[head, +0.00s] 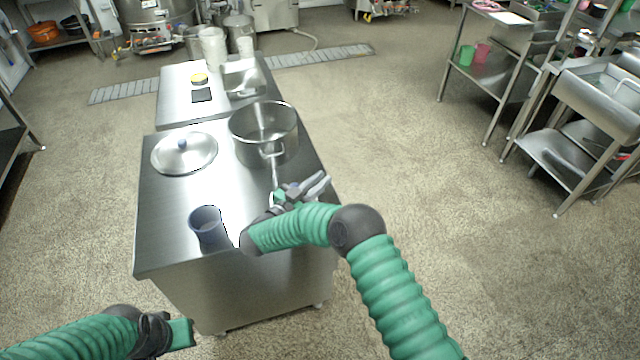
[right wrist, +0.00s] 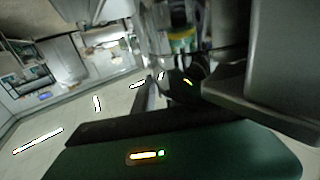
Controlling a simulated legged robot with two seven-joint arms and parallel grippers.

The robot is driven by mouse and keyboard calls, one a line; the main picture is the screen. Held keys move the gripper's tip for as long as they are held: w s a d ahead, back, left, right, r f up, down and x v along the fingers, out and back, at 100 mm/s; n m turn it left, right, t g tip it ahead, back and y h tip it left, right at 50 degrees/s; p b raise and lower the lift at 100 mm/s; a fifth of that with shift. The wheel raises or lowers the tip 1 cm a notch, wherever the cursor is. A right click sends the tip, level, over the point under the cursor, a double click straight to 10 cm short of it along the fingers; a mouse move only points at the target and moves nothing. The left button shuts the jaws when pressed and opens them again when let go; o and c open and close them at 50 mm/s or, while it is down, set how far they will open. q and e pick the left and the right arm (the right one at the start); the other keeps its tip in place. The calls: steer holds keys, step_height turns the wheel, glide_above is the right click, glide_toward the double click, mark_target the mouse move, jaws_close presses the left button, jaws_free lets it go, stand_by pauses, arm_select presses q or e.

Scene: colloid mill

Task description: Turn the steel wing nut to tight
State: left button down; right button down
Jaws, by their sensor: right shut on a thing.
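My right gripper (head: 318,186) is at the right edge of the near steel table, just below and right of the pot. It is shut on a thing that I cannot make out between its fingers. I cannot pick out the steel wing nut in either view; the spot at the fingers is small and partly hidden by my wrist. The right wrist view is dark and crowded by close grey and green surfaces. My left gripper (head: 180,334) is low at the left, in front of the table and away from it; its finger opening does not show.
The near steel table (head: 165,240) holds a steel pot (head: 250,142), a round lid (head: 170,160) and a dark blue cup (head: 208,228). A second table (head: 178,90) stands behind. Steel racks (head: 560,150) stand at the right. The floor between is clear.

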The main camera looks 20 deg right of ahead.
steer(key=shift+m+g, duration=0.3)
steer(key=shift+g, duration=0.1)
steer(key=c, duration=1.5)
jaws_free()
steer(key=shift+r, duration=0.1)
